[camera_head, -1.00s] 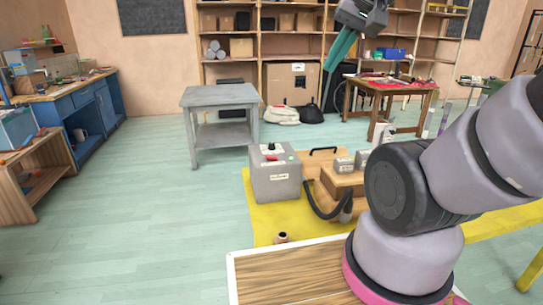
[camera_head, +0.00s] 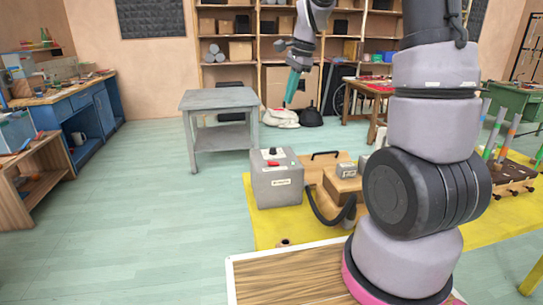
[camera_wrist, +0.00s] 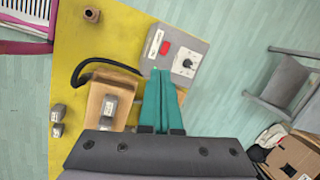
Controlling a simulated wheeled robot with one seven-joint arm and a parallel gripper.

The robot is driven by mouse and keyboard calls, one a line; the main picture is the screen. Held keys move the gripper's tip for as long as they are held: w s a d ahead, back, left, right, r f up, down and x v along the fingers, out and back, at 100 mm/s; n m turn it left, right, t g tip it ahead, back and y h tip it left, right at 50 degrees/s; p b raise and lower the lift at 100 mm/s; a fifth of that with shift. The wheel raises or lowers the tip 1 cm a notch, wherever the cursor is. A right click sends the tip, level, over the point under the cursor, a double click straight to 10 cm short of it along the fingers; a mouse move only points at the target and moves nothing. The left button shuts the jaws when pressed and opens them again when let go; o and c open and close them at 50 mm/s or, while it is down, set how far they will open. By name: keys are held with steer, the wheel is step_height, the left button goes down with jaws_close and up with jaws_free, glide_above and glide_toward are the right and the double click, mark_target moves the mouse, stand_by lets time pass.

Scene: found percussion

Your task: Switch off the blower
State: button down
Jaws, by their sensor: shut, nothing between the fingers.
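The blower is a grey box (camera_head: 277,182) on the yellow mat in the head view, with a red switch (camera_head: 273,163), a dark knob and a white label on it. In the wrist view the box (camera_wrist: 187,43) shows from above, with the red switch (camera_wrist: 166,47) and the knob (camera_wrist: 187,63). A black hose (camera_head: 325,214) runs from it to a wooden box (camera_head: 343,185). My gripper (camera_head: 291,88) has teal fingers, shut and empty, pointing down high above the floor behind the blower in the head view. In the wrist view the fingertips (camera_wrist: 161,72) overlap the blower's near edge.
A grey table (camera_head: 220,100) stands behind and left of the blower. The yellow mat (camera_head: 262,232) holds the wooden boxes and a small brown piece (camera_head: 284,243). Shelves (camera_head: 255,50) line the back wall.

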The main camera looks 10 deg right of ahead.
mark_target(271, 163)
steer(key=w+a+f+m+g, duration=0.1)
steer(key=w+f+m, duration=0.2)
steer(key=w+f, duration=0.3)
step_height(271, 163, down, 4)
steer(key=shift+w+g, duration=0.2)
steer(key=shift+g, duration=0.1)
steer(key=x, duration=1.4)
steer(key=shift+a, duration=0.1)
steer(key=shift+a+f, duration=0.1)
steer(key=shift+f, duration=0.1)
steer(key=shift+h, duration=0.3)
steer(key=shift+d, duration=0.2)
